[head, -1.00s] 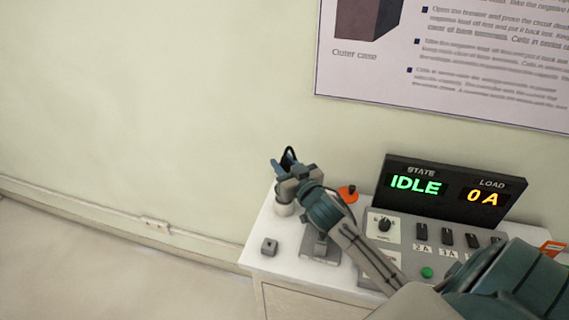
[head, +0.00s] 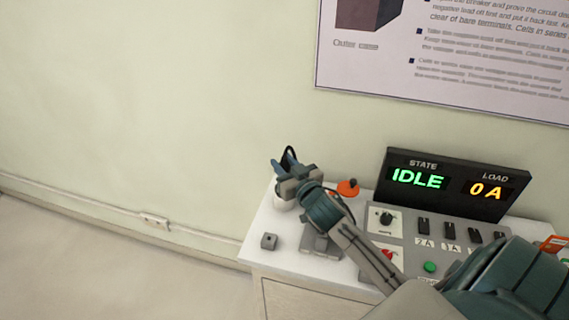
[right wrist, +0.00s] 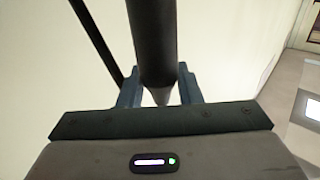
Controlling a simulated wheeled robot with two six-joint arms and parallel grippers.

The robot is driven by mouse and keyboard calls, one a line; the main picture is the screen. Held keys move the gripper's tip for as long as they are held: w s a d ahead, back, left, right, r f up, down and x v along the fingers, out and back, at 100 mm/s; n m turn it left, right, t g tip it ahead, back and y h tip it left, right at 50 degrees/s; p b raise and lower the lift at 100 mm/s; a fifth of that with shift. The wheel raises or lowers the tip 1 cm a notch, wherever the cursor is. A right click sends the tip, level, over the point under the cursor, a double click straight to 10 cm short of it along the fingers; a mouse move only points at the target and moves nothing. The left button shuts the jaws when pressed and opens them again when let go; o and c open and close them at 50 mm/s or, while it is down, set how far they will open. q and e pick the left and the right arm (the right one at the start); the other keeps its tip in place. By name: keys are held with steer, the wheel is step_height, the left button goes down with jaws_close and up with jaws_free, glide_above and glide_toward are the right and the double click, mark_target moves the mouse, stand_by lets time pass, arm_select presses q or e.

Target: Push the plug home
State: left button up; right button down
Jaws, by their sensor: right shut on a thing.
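My right gripper (head: 283,162) is over the back left corner of the bench, blue fingers pointing up and away. In the right wrist view, my right gripper (right wrist: 158,88) is shut on a thick dark cylinder, which looks like the plug (right wrist: 156,38). A thin dark cable (right wrist: 95,40) runs to its left. In the head view a black loop (head: 288,152) shows at the fingers; the rest of the plug is hidden there. A pale round fitting (head: 283,201) stands under the gripper, partly covered; whether anything touches it is unclear. My left gripper is not in view.
The white bench top (head: 290,262) carries a small grey block (head: 268,241) and an orange piece with a black knob (head: 348,189). The control panel (head: 408,232) has switches and buttons. Its display (head: 455,187) reads IDLE and 0 A. A wall is behind.

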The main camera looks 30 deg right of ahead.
steer(key=shift+f+b, duration=0.4)
steer(key=shift+f, duration=0.15)
steer(key=c, duration=0.9)
jaws_free()
steer(key=shift+c, duration=0.2)
step_height(320, 180, up, 3)
steer(key=shift+b, duration=0.5)
steer(key=s+a+r, duration=0.1)
steer(key=s+a, duration=0.3)
steer(key=s, duration=0.3)
steer(key=s+a+r+b, duration=0.1)
steer(key=s+a, duration=0.3)
steer(key=s, duration=0.2)
steer(key=shift+s+a, duration=0.2)
steer(key=shift+s, duration=0.15)
steer(key=shift+f, duration=0.1)
